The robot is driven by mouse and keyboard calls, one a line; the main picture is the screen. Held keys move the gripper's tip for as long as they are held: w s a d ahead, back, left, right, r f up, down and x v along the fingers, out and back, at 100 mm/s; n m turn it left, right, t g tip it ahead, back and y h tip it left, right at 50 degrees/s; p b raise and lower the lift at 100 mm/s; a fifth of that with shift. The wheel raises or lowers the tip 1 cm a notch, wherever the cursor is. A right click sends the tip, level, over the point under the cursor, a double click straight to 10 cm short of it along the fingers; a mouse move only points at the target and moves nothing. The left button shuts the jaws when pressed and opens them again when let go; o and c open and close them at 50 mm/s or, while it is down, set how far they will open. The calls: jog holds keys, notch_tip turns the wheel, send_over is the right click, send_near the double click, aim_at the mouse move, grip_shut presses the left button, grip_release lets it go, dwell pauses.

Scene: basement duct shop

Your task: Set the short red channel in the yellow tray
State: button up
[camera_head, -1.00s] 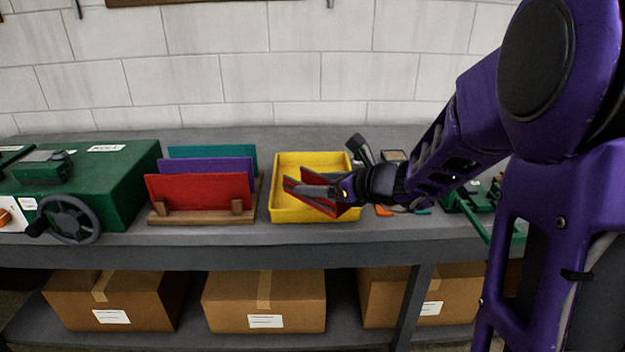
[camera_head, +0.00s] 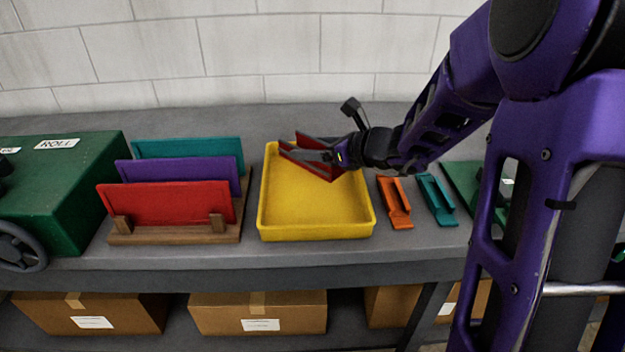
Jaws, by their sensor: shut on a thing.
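The short red channel (camera_head: 297,153) is a dark red folded piece held in my gripper (camera_head: 322,158). My gripper is shut on it, and the channel is tilted over the back part of the yellow tray (camera_head: 316,232). The tray is a shallow square tray on the grey bench, and its floor looks empty. I cannot tell whether the channel touches the tray's floor or back wall. My gripper reaches in from the right and hides part of the tray's back right corner.
Left of the tray, a wooden rack (camera_head: 175,237) holds red, purple and teal sheets upright. Right of it lie an orange channel (camera_head: 395,203) and a teal channel (camera_head: 437,200). A green machine (camera_head: 60,185) stands far left. Boxes sit on the shelf below.

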aim_at(313, 190)
notch_tip(313, 190, down, 8)
jog(key=shift+r+b, duration=0.25)
jog(key=shift+b, duration=0.55)
jog(key=shift+f, duration=0.2)
jog(key=o, duration=1.4)
jog(key=shift+c, duration=0.2)
jog(key=shift+r, duration=0.1)
jog(key=shift+r, duration=0.25)
jog(key=p+v, duration=0.1)
jog(key=v, duration=1.1)
jog(key=shift+f+p, duration=0.1)
jog(key=shift+p, duration=0.3)
